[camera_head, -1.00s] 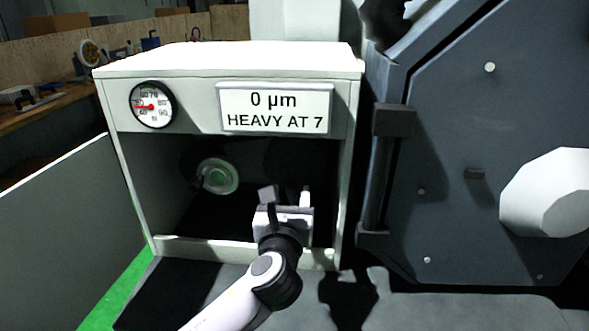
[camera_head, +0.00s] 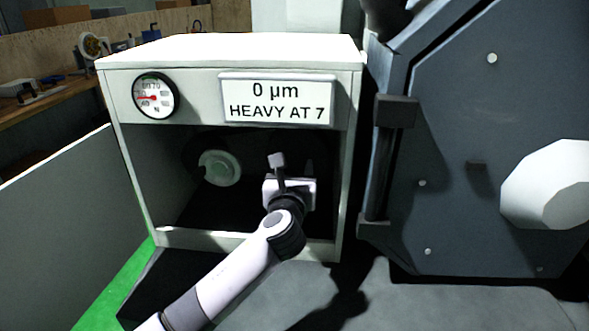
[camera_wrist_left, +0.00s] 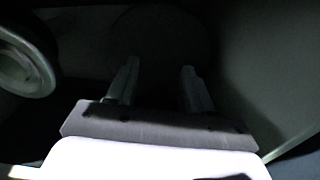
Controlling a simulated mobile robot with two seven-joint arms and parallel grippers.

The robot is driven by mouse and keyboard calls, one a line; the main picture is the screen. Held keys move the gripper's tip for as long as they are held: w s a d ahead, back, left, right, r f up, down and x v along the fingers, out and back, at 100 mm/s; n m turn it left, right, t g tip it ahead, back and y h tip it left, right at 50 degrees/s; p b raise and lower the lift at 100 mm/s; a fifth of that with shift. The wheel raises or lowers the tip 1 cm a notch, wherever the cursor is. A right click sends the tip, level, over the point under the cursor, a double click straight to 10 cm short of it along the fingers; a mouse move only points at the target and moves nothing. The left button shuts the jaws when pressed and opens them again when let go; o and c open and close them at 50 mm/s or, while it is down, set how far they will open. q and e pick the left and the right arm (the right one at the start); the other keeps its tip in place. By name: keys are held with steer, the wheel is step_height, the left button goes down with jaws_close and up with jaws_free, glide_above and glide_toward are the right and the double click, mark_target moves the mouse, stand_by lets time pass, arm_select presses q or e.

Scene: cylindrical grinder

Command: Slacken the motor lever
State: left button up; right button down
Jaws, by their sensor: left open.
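My left gripper (camera_head: 290,185) reaches into the dark opening of the white cabinet (camera_head: 230,55). In the left wrist view its two fingers (camera_wrist_left: 160,82) stand apart with nothing visible between them. A large dark round shape (camera_wrist_left: 160,35) lies beyond the fingertips; I cannot tell the distance to it. A pale round wheel (camera_head: 219,168) sits left of the gripper inside the cabinet, and it also shows at the left edge of the left wrist view (camera_wrist_left: 25,62). I cannot make out the motor lever in either view. My right gripper is not in view.
The cabinet front carries a round dial (camera_head: 155,96) and a sign (camera_head: 277,99) reading "0 µm HEAVY AT 7". A pale panel (camera_head: 65,195) stands at the left. A dark grey machine body (camera_head: 450,160) is close on the right. The cabinet's lower sill (camera_head: 195,238) lies below my arm.

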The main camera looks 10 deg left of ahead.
arm_select(q)
jaws_close()
steer(key=s+t+b, duration=0.1)
steer(key=b, duration=0.3)
steer(key=s+f+t+b, duration=0.1)
steer(key=s+t+b, duration=0.1)
steer(key=b, duration=0.2)
steer(key=shift+f+b, duration=0.1)
steer(key=shift+b, duration=0.3)
steer(key=s+t+b, duration=0.1)
steer(key=b, duration=0.2)
steer(key=s+t+b, duration=0.1)
steer(key=b, duration=0.2)
steer(key=shift+f+t+b, duration=0.25)
steer(key=shift+t+b, duration=0.05)
steer(key=shift+b, duration=0.05)
steer(key=shift+r, duration=0.1)
jaws_free()
steer(key=shift+s, duration=0.1)
